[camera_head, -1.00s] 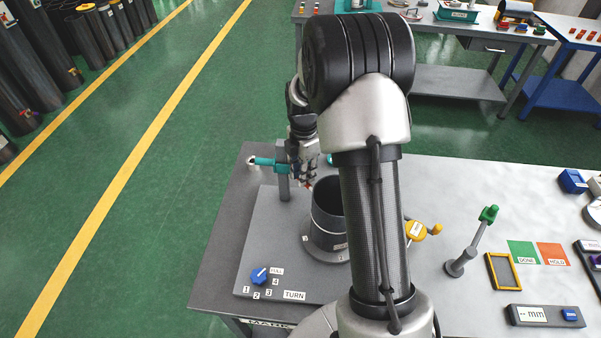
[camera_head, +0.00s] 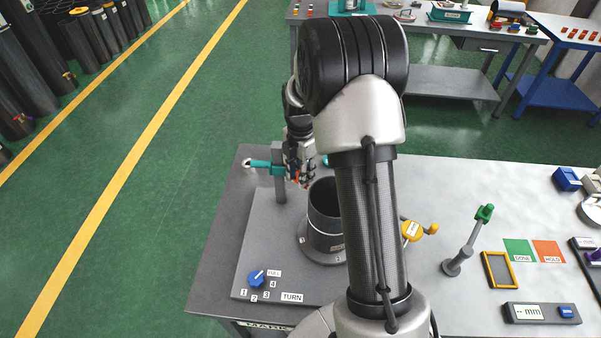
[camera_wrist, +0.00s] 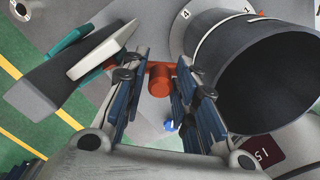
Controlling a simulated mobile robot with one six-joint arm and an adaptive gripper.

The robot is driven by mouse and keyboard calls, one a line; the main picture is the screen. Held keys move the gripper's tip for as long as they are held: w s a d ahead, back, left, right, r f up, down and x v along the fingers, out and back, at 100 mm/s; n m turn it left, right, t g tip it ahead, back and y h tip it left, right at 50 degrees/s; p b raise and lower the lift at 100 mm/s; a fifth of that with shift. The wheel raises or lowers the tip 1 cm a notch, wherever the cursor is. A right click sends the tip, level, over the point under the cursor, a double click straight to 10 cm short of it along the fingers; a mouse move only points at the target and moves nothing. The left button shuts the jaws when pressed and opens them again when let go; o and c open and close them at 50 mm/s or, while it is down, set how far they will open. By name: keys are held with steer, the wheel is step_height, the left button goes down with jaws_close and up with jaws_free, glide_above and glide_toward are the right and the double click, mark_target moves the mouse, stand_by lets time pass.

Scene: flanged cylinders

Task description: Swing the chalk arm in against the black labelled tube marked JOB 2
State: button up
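The black tube (camera_head: 323,228) stands upright on a flanged base on the grey plate; its small label is unreadable. It also shows in the wrist view (camera_wrist: 235,60), right of my fingers. Left of it, a grey post (camera_head: 279,188) carries a teal part (camera_head: 261,164) of the chalk arm, which the wrist view shows with a pale bar (camera_wrist: 100,52). My gripper (camera_head: 299,180) is beside the tube, on the post's side.
A blue dial (camera_head: 257,279) marked with numbers sits at the plate's front left. A yellow handle (camera_head: 412,231) is right of the tube, partly behind my arm. A green-topped lever (camera_head: 470,245), a yellow-framed tray (camera_head: 500,270) and a display box (camera_head: 543,314) stand farther right.

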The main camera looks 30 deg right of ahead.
step_height(320, 180, up, 12)
stand_by(0.7)
stand_by(0.4)
